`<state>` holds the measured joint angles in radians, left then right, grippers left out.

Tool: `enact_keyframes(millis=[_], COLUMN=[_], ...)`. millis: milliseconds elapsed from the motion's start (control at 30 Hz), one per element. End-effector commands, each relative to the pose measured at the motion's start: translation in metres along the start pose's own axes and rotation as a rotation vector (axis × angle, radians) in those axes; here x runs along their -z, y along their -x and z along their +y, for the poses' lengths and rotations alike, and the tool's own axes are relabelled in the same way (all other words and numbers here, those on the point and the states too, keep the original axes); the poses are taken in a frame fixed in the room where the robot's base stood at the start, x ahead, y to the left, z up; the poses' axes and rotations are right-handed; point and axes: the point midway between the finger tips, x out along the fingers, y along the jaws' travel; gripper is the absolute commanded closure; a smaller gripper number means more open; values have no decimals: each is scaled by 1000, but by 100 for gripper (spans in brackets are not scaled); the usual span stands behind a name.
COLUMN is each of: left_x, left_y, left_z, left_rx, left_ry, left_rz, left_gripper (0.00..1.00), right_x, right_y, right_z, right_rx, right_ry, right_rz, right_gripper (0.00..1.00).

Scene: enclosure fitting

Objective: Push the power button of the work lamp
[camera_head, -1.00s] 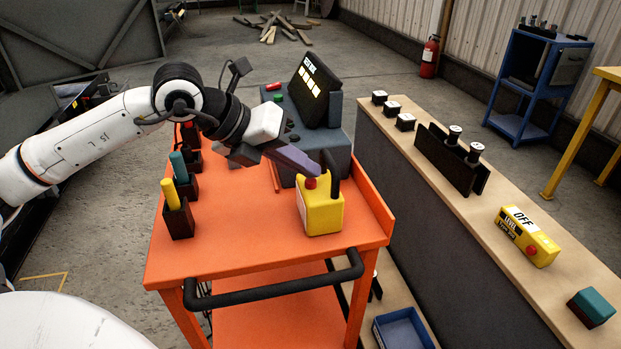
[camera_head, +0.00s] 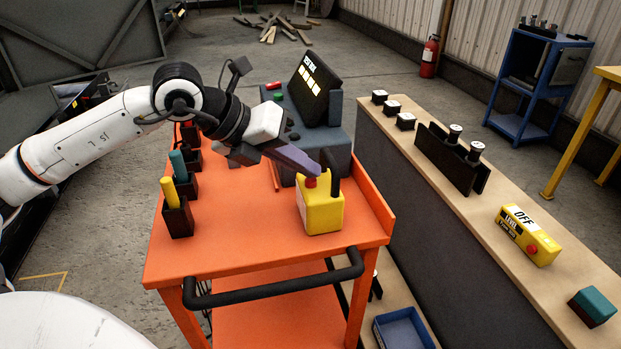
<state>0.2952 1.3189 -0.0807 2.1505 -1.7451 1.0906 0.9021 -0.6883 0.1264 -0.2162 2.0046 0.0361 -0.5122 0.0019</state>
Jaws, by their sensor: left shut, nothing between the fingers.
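A yellow box (camera_head: 321,213) with a red button (camera_head: 310,182) on top and a black upright part (camera_head: 332,170) stands near the right edge of the orange cart; it seems to be the work lamp. My left gripper (camera_head: 314,170) is shut and empty, reaching in from the upper left. Its fingertips are at the red button, just above or touching it; I cannot tell which. The fingers partly cover the button's back side. My right gripper is not in view.
The orange cart (camera_head: 225,255) also carries a grey console with a screen (camera_head: 312,85) behind the box and dark holders with coloured handles (camera_head: 177,215) at left. A second yellow box (camera_head: 528,235) labelled OFF lies on the bench (camera_head: 470,215) at right. The cart's front is clear.

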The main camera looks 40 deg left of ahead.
Motion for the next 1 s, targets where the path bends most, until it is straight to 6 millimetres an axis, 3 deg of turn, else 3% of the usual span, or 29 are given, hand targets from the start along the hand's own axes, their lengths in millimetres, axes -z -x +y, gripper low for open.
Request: enact_keyframes(millis=[1000], left_x=[0], left_y=[1], left_z=[0], left_rx=[-2], left_ry=[1], left_rz=[3], left_gripper=[100], right_x=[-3], right_y=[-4], right_z=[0], right_rx=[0], right_ry=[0], right_rz=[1], right_gripper=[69])
